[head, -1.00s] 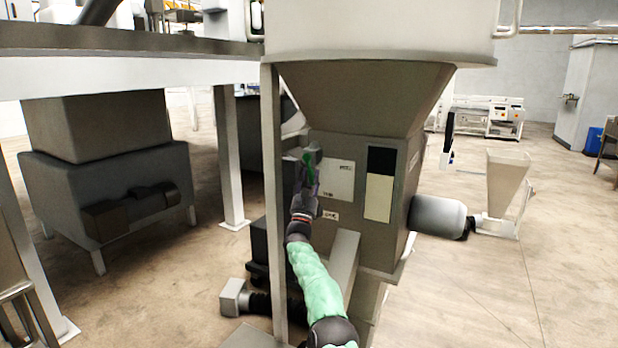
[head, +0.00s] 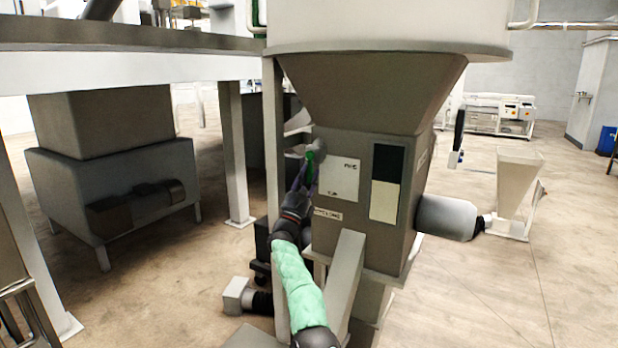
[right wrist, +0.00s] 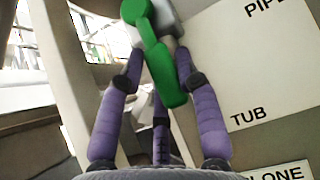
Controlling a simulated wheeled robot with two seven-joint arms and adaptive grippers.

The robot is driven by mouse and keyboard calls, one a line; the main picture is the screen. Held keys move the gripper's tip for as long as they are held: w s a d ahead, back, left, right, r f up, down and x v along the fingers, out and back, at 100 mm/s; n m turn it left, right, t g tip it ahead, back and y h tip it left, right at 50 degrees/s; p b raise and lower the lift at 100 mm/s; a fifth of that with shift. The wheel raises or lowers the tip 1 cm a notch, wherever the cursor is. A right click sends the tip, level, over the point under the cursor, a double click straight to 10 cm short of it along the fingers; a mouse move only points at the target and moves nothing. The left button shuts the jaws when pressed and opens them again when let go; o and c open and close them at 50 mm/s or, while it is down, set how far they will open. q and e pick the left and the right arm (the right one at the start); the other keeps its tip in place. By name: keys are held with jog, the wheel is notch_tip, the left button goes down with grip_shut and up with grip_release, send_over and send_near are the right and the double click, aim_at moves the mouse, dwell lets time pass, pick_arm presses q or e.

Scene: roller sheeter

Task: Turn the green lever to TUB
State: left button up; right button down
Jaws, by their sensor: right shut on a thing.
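The green lever (head: 310,158) is on the front left of the grey machine body, beside a white label plate (head: 339,179). In the right wrist view the lever (right wrist: 162,72) runs from its hub at the top down and slightly right. The plate (right wrist: 240,75) there reads PIPE, partly cut off, at the top and TUB at the bottom; the lever's free end is to the left of and a little above TUB. My right gripper (head: 307,173) is shut on the lever, with its purple fingers (right wrist: 158,62) on both sides of the handle. My left gripper is not in view.
A grey post (head: 273,120) stands just left of the lever. A CYCLONE label (head: 328,214) is below the plate. A large hopper (head: 370,85) is overhead, and a motor (head: 446,217) sticks out right. Open floor lies at the right.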

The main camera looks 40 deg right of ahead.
jog(key=c, duration=0.9)
grip_release()
jog(key=shift+o, duration=0.2)
jog(key=v, duration=1.2)
jog(key=shift+w, duration=0.1)
